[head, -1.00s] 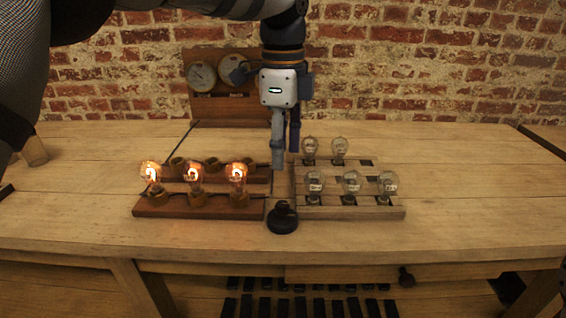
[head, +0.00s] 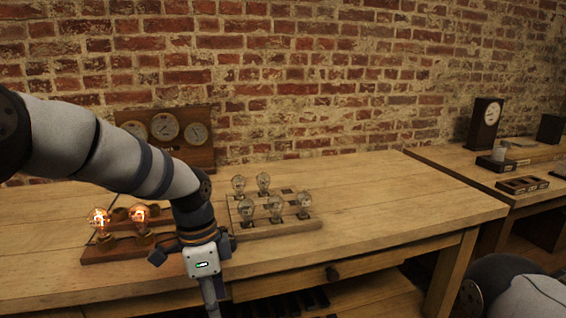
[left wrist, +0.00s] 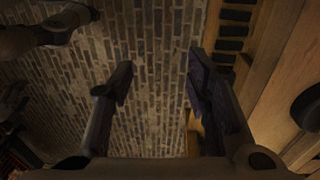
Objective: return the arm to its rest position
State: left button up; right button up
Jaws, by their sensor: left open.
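My left arm (head: 110,155) comes in from the left in the head view and bends down over the front of the workbench. My left gripper (head: 211,300) points down at the bench's front edge, its fingertips cut off by the frame. In the left wrist view my left gripper (left wrist: 160,80) is open, with nothing between its fingers and brick paving beyond them. My right gripper is out of view.
The workbench (head: 390,205) holds a dark wooden base (head: 105,251) with glowing bulbs (head: 140,217) and a pale rack (head: 290,228) of clear bulbs. A gauge panel (head: 200,152) stands behind. The bench's right part is clear. A side table (head: 445,158) stands at right.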

pick_arm(q)
jog(key=s+a+f+n+g+h, duration=0.1)
jog(key=s+f+n, duration=0.5)
jog(key=s+f, duration=1.15)
jog(key=s+a+f+n+y, duration=0.1)
jog(key=s+a+n, duration=0.3)
jog(key=s, duration=0.8)
jog(key=s+a+f+n+y, duration=0.1)
jog(key=s+a+n, duration=0.3)
jog(key=s, duration=0.7)
jog(key=shift+s+a+f+n+g, duration=0.25)
jog(key=shift+s+f+n+g, duration=0.1)
jog(key=shift+f+n, duration=0.25)
